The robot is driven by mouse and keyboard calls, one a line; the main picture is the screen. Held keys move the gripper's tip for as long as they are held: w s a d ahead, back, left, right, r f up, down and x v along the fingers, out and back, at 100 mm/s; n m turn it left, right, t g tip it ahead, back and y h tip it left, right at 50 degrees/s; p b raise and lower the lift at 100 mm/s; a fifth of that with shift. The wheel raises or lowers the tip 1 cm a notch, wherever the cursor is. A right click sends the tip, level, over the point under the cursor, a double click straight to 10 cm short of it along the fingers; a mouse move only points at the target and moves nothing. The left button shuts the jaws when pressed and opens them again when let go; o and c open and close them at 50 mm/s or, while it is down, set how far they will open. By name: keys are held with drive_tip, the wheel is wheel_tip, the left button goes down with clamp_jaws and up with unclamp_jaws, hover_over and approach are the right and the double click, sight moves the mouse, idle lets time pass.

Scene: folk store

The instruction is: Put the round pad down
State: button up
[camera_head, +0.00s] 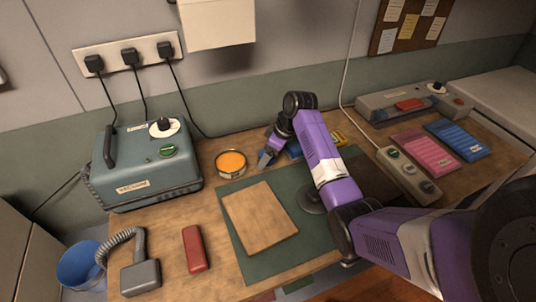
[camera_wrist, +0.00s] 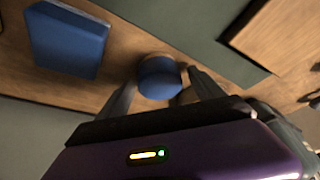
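The round pad (camera_wrist: 159,76) is small and blue and shows in the wrist view between my two fingertips, with a finger against each side. My gripper (camera_wrist: 160,86) is shut on it. In the head view my gripper (camera_head: 267,157) points down at the back of the wooden bench, just right of a round tin with an orange top (camera_head: 231,164). The pad is hard to pick out there. I cannot tell whether it touches the bench.
A blue box (camera_wrist: 67,38) lies beside the gripper. A green mat (camera_head: 293,187) bears a wooden board (camera_head: 259,217) and a grey disc (camera_head: 311,201) partly behind my arm. The teal machine (camera_head: 150,170) stands left. A red block (camera_head: 195,249) lies in front.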

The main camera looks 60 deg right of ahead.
drive_tip(key=v, duration=1.2)
drive_tip(key=shift+r, duration=0.15)
idle(0.3)
